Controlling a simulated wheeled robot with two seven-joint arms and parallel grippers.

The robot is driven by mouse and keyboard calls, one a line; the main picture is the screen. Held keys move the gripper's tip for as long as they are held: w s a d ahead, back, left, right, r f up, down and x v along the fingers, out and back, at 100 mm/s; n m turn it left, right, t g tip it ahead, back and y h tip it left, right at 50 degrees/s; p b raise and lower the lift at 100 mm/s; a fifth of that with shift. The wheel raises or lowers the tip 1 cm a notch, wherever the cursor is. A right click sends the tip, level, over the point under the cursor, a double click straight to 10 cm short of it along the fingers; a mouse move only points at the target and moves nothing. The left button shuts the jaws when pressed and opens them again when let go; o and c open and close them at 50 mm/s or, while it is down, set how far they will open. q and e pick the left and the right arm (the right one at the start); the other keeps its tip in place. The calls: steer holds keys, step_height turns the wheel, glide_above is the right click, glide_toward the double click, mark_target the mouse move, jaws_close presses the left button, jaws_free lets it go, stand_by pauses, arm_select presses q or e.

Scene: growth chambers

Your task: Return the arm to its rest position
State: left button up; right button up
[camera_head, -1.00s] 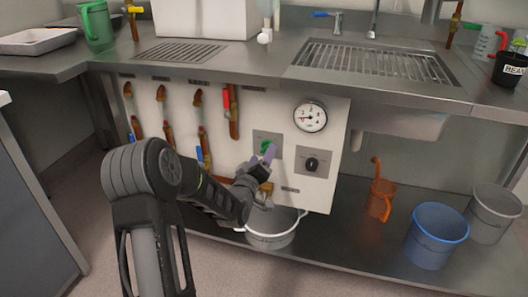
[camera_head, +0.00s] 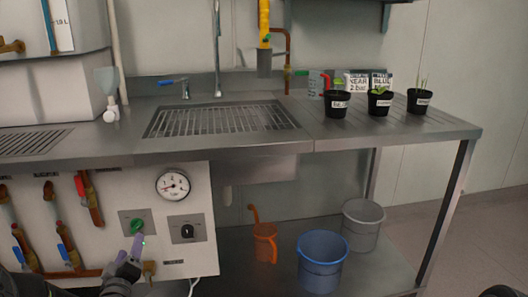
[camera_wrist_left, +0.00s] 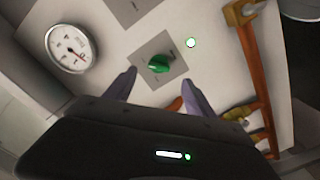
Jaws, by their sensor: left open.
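My left gripper (camera_head: 134,247) is at the lower left of the head view, in front of the white panel and just below the green knob (camera_head: 137,226). In the left wrist view its two purple-grey fingers (camera_wrist_left: 159,82) stand apart, open and empty. The green knob (camera_wrist_left: 158,64) shows on its grey plate beyond the fingertips, with nothing gripping it. Most of my left arm is outside the head view. My right gripper is not in view.
The panel also carries a pressure gauge (camera_head: 173,185), a black knob (camera_head: 187,231) and orange pipes. The steel counter (camera_head: 340,131) with potted plants overhangs it. An orange jug (camera_head: 265,243), blue bucket (camera_head: 321,263) and grey bucket (camera_head: 362,226) stand on the lower shelf.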

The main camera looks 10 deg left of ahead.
arm_select(q)
steer(key=s+d+f+m+g+h, duration=0.2)
steer(key=s+d+f+g+h, duration=0.15)
steer(key=d+f, duration=0.55)
steer(key=s+d+f+m+g+h, duration=0.2)
steer(key=s+d+f+m+g, duration=0.25)
steer(key=f, duration=0.95)
steer(key=s+d+f+m+g+h, duration=0.2)
steer(key=s+d+f+g, duration=0.3)
steer(key=s+d, duration=0.6)
steer(key=s+d+f+m+g+h, duration=0.25)
steer(key=s+d+f, duration=0.5)
steer(key=d, duration=0.65)
steer(key=s+r+p, duration=0.3)
steer(key=r+p, duration=2.7)
steer(key=r, duration=0.1)
steer(key=shift+d+r+g, duration=0.35)
steer(key=shift+d, duration=0.05)
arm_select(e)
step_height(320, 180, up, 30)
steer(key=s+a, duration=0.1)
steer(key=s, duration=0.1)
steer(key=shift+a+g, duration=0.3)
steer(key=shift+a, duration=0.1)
